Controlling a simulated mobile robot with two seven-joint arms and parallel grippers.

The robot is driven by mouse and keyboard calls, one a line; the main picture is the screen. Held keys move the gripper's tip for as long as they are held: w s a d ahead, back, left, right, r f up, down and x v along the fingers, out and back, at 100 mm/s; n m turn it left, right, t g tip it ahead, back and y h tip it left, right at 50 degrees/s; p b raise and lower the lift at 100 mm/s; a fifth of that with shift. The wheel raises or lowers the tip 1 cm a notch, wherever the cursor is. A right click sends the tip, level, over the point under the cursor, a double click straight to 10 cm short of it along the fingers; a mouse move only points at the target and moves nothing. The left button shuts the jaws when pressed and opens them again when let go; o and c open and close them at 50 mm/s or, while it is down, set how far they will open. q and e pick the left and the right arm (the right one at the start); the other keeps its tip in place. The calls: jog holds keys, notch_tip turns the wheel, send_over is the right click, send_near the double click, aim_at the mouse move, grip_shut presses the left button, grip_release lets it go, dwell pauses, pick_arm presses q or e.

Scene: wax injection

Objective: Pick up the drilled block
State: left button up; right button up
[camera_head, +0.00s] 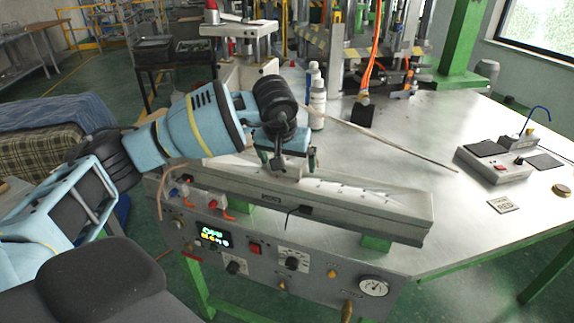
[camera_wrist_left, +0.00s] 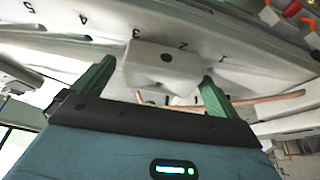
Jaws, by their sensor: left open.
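The drilled block is a pale grey block with one dark round hole, in the middle of the left wrist view (camera_wrist_left: 150,66). It sits on a pale surface marked with numbers, near the 2 and 3. My left gripper (camera_wrist_left: 158,75) is open, with one green finger on each side of the block; I cannot tell whether they touch it. In the head view the left gripper (camera_head: 289,160) points down over the long grey bench unit (camera_head: 375,205). There the block is mostly hidden by the gripper. My right gripper is not in view.
A control panel (camera_head: 270,250) with knobs and a gauge faces front. White bottles (camera_head: 317,105) stand just behind the gripper. A thin rod (camera_head: 395,145) lies across the table. A grey box (camera_head: 495,165) is at the right; the tabletop between is mostly clear.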

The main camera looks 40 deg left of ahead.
pick_arm(q)
jog(key=c, duration=1.3)
jog(key=shift+r, duration=0.1)
